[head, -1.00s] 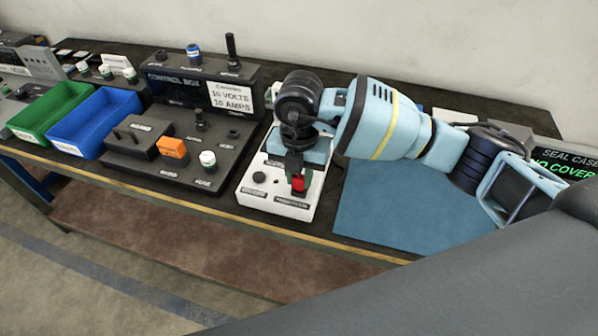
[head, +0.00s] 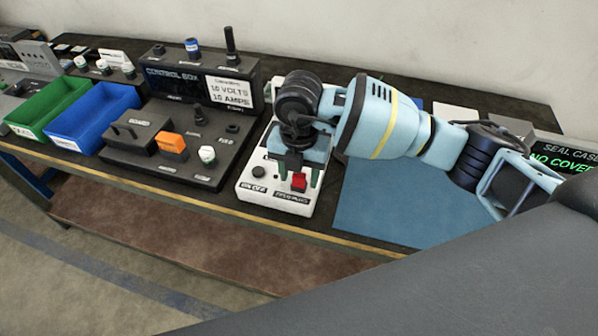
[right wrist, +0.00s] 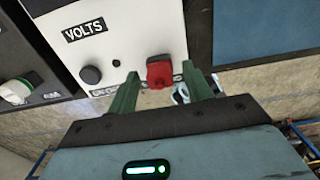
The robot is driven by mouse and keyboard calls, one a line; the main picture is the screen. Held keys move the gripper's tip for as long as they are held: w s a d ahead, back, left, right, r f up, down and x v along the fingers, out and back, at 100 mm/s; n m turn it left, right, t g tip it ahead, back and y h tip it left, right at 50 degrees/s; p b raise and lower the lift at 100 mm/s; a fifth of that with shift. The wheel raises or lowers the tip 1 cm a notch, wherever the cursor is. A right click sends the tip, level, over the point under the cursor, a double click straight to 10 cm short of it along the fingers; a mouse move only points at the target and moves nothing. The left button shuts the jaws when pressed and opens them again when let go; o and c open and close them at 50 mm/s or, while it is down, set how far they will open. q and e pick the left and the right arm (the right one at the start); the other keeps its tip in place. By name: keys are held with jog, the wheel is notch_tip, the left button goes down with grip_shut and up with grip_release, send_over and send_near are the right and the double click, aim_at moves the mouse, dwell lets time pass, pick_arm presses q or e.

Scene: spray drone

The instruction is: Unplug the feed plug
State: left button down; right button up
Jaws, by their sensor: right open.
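A red block-shaped piece (head: 299,181) stands on the front right of a white box (head: 260,202). It also shows in the right wrist view (right wrist: 160,70). I cannot tell for sure whether it is the feed plug. My right gripper (head: 298,172) is open above the white box, with green fingers on either side of the red piece and visible gaps; it also shows in the right wrist view (right wrist: 162,85). A label that seems to read FEED (head: 226,140) is on the black control box, by a small dark fitting (head: 232,128). My left gripper is not in view.
The control box (head: 190,85) stands left of the white box, with an orange block (head: 172,143) and a white-capped part (head: 207,155) on it. Blue (head: 105,112) and green (head: 50,110) bins lie further left. A blue mat (head: 385,215) lies right.

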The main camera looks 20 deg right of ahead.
notch_tip(320, 180, up, 8)
jog(key=shift+f, duration=0.1)
dwell(0.4)
dwell(0.7)
